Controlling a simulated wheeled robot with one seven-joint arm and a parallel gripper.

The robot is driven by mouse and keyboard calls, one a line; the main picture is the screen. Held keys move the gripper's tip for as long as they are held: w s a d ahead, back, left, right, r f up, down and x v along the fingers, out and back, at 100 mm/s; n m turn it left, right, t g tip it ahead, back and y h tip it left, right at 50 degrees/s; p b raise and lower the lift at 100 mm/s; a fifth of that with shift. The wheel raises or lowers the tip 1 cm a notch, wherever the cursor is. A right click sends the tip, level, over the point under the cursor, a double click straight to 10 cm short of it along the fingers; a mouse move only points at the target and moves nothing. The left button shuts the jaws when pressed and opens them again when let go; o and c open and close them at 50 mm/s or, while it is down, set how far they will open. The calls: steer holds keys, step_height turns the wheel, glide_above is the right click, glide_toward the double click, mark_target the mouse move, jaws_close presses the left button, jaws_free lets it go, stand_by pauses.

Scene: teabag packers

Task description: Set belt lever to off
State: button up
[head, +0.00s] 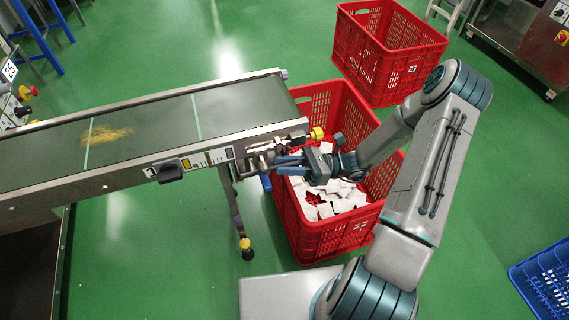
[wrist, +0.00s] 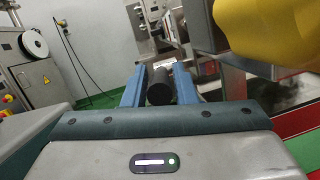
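The belt conveyor (head: 150,115) runs from the left to the middle of the head view. My gripper (head: 279,165) is at the side of its right end, with blue fingers pointing left. In the wrist view, a dark round-ended bar (wrist: 158,86), which looks like the lever's handle, lies between the two fingers. Narrow gaps seem to show on both sides of it, so my gripper (wrist: 159,88) looks open around it. The lever's base and its setting are hidden or too small to read.
A yellow knob (head: 317,133) sits on the belt's end, close above my gripper; it fills the wrist view's upper right (wrist: 270,35). A red crate (head: 310,238) with white packets stands below. An empty red crate (head: 390,60) stands behind. A black control (head: 171,170) is on the belt's side.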

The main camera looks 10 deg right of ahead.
steer(key=shift+o, duration=0.9)
steer(key=shift+d, duration=0.3)
steer(key=p+v, duration=0.2)
steer(key=v, duration=1.1)
steer(key=shift+d, duration=0.15)
steer(key=shift+f, duration=0.1)
steer(key=shift+c, duration=0.3)
